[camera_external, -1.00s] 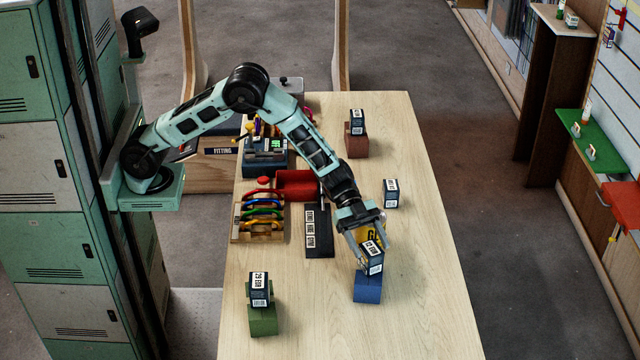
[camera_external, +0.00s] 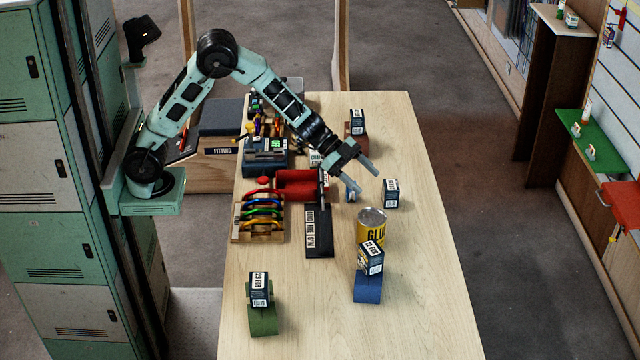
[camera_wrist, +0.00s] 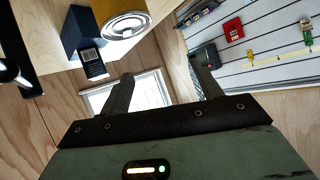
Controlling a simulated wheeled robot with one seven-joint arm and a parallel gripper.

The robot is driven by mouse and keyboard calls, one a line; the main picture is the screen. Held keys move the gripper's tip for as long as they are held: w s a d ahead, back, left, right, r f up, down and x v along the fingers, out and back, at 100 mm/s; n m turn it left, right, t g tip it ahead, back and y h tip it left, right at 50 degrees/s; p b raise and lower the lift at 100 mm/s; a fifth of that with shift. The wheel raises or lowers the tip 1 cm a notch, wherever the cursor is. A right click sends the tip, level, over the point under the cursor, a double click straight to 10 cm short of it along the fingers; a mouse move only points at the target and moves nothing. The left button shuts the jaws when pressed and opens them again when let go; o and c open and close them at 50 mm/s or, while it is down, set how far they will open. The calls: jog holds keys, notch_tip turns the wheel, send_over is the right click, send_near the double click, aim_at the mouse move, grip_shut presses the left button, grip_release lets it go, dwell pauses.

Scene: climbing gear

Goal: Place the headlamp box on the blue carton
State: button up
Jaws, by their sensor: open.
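A dark box with a white price label (camera_external: 371,259) rests on the blue carton (camera_external: 367,289); it looks turned or slightly tilted, and I cannot read whether it is the headlamp box. Similar dark boxes stand on the green carton (camera_external: 259,288), on the reddish carton at the back, and on the bare table (camera_external: 391,193). My gripper (camera_external: 366,180) is open and empty, above the table behind the yellow can and apart from the box on the blue carton. Its spread fingers also show in the wrist view (camera_wrist: 160,92).
A yellow glue can (camera_external: 371,228) stands just behind the blue carton; its top shows in the wrist view (camera_wrist: 125,24) beside a dark labelled box. A red cylinder (camera_external: 297,184), a rack of coloured carabiners (camera_external: 259,222) and a black sign line the left. The front right table is clear.

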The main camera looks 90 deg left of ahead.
jog(key=s+a+r+n+y, duration=0.1)
jog(key=s+a+n+y, duration=0.35)
jog(key=a, duration=0.65)
jog(key=s+a+r+n+y, duration=0.1)
jog(key=s+a+n+y, duration=0.35)
jog(key=a, duration=0.75)
jog(key=s+a+f+n+g+y, duration=0.1)
jog(key=s+a+n+g+y, duration=0.3)
jog(key=s, duration=1.2)
jog(key=s+d+f+n+g+h, duration=0.1)
jog(key=s+n+g+h, duration=0.1)
jog(key=s, duration=0.7)
jog(key=s+d+f+n+g+h, duration=0.1)
jog(key=s+d+n+g+h, duration=0.1)
jog(key=s, duration=0.7)
jog(key=shift+s+g+h, duration=0.2)
jog(key=shift+g+h, duration=0.4)
jog(key=shift+g, duration=0.2)
